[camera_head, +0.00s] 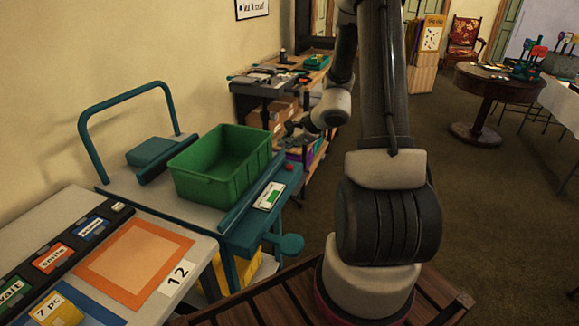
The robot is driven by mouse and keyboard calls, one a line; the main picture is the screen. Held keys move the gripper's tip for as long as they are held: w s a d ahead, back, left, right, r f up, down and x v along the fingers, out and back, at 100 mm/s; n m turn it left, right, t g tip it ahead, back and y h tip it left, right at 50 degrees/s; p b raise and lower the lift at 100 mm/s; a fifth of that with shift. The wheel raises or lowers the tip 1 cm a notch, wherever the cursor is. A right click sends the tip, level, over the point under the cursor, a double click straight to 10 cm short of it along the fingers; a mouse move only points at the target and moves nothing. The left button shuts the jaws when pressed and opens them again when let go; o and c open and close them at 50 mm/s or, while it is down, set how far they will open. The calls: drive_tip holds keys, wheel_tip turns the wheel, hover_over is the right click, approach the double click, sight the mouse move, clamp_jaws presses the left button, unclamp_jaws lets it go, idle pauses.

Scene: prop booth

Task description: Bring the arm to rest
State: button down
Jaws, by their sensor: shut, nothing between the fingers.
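My arm rises at the centre right of the head view. Its upper links run out of the top of the picture, and a lower part comes back down on the left side. My gripper (297,136) is at the end of that part, dark and small, shut and with nothing seen in it. It appears just beyond and to the right of the green crate (195,190), apart from it as far as I can tell. Its fingertips are hard to make out against the dark background.
The green crate stands on a teal-framed cart (225,228). A table with an orange square (133,262) is at the lower left. A cluttered workbench (268,86) stands behind. A round wooden table (497,85) is at the back right. The floor on the right is open.

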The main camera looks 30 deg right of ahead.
idle(0.4)
drive_tip(key=s+a+r+n+g+y, duration=0.1)
drive_tip(key=s+a+r+n+g, duration=0.2)
drive_tip(key=s+n, duration=0.35)
drive_tip(key=s+a+r+n+g+y, duration=0.2)
drive_tip(key=s+a+n+g, duration=0.15)
drive_tip(key=s, duration=0.65)
drive_tip(key=s+r+n+t+h, duration=0.2)
drive_tip(key=s+r+n+h, duration=0.4)
drive_tip(key=s+r+n, duration=0.7)
drive_tip(key=v, duration=0.5)
drive_tip(key=shift+w+r, duration=0.15)
drive_tip(key=shift+w, duration=0.15)
